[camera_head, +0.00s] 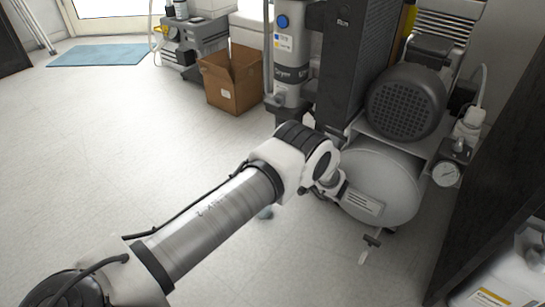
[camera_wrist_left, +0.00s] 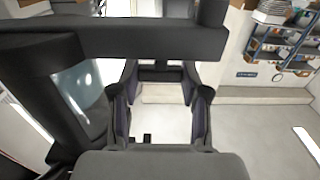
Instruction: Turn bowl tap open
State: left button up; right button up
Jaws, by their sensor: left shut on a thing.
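My left arm comes in from the lower left of the head view and reaches to the compressor. Its wrist hides the left gripper there. My right gripper is in neither view.
A dark motor (camera_head: 406,102) sits above the tank, with a pressure gauge (camera_head: 446,174) on the right. A small T-shaped tap (camera_head: 370,243) hangs below the tank. A cardboard box (camera_head: 232,82) stands behind my arm. The floor on the left is clear up to a blue mat (camera_head: 100,54).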

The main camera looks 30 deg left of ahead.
pick_arm(q)
jog(key=o, duration=1.1)
jog(key=shift+o, duration=0.2)
jog(key=d, duration=1.2)
jog(key=shift+s, duration=0.4)
